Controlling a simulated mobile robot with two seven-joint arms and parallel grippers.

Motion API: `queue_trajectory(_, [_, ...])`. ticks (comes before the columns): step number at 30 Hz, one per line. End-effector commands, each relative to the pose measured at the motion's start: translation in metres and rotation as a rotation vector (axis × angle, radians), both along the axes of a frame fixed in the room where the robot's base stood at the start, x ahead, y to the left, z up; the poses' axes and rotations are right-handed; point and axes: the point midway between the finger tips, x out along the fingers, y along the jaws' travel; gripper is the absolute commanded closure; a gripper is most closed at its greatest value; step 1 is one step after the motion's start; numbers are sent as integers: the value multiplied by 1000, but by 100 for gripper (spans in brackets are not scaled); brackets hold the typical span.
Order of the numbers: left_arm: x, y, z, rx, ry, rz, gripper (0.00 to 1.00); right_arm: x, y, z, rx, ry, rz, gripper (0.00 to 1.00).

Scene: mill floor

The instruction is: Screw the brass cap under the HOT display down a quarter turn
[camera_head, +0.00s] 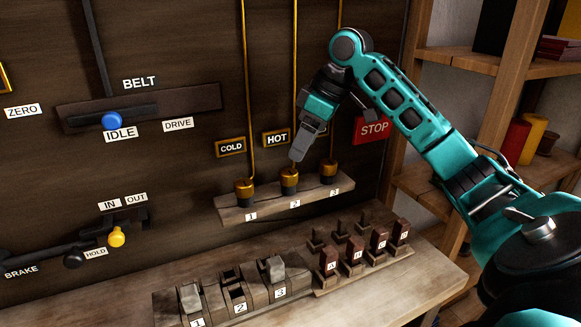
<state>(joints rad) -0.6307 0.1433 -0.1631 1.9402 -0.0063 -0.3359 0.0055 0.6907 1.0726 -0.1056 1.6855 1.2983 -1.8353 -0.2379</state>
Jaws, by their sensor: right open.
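The HOT display (277,138) is a small framed sign on the dark wall panel. Below it, a brass cap (289,177) sits on a dark base at position 2 of a small wooden shelf (262,211). A thin brass pipe runs up the wall above it. My right gripper (297,158) points down from above, its fingertips just above this cap. The jaws are open; the gap is hard to see from this angle, and I cannot tell whether they touch the cap. My left gripper is out of view.
Similar brass caps stand at position 1 (244,186) under COLD and position 3 (328,168), close on both sides. My forearm partly hides a third display. A red STOP sign (373,129) is behind my arm. Numbered rockers (238,297) and lettered blocks (352,258) sit on the bench below.

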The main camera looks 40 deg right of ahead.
Motion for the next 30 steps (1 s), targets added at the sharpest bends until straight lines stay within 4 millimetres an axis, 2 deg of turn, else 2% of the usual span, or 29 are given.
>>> queue_trajectory(1, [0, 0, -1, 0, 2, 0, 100, 4, 2, -12, 0, 6, 0, 33])
queue_trajectory(6, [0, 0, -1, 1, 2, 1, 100, 15, 8, -43, 2, 3, 0, 33])
queue_trajectory(12, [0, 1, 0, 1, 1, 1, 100, 24, 12, -65, -1, 2, -1, 33])
queue_trajectory(24, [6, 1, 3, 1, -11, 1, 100, 26, 13, -71, 0, 0, -1, 33])
queue_trajectory(30, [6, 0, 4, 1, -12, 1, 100, 26, 13, -71, -1, 0, 0, 52])
